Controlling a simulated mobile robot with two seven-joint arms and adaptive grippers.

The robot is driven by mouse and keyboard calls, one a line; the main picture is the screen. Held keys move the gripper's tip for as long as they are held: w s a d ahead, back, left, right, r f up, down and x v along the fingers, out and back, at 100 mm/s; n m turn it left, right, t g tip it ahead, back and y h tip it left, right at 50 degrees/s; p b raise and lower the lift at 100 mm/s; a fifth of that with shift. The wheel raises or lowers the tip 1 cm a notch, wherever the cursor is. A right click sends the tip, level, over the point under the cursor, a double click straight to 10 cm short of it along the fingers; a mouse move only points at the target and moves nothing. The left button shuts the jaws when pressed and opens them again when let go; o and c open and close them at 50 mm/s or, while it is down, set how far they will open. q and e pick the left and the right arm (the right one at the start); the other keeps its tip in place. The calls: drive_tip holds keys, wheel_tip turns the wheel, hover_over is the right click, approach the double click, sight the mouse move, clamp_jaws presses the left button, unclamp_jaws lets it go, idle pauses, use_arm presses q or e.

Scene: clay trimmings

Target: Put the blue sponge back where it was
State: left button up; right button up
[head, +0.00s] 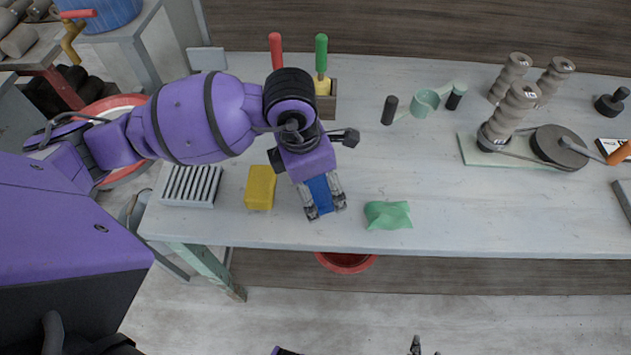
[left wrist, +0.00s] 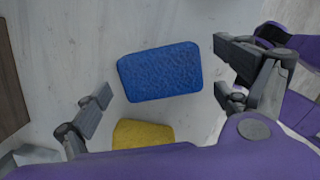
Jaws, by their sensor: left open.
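The blue sponge (head: 319,188) shows in the head view below my left gripper (head: 326,212), partly hidden by its fingers. In the left wrist view the blue sponge (left wrist: 160,72) appears flat on the pale tabletop, slightly turned. My left gripper (left wrist: 164,91) is open there, with one finger to each side of the sponge and visible gaps between. How high the fingers are above the table is hard to tell. A small dark part at the bottom edge of the head view may be my right gripper (head: 415,346); its jaws cannot be made out.
A yellow sponge (head: 260,187) lies close left of the blue one, between it and a ribbed grey tray (head: 192,185). A green cloth-like piece (head: 388,215) lies to the right near the front edge. A wooden holder (head: 326,106) with red- and green-handled tools stands behind.

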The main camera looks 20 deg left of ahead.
use_arm(q)
drive_tip(key=shift+r, duration=0.35)
wheel_tip(320, 180, up, 12)
drive_tip(key=s+a, duration=0.1)
drive_tip(key=shift+a+f+p, duration=0.2)
drive_tip(key=shift+p, duration=0.1)
idle(0.3)
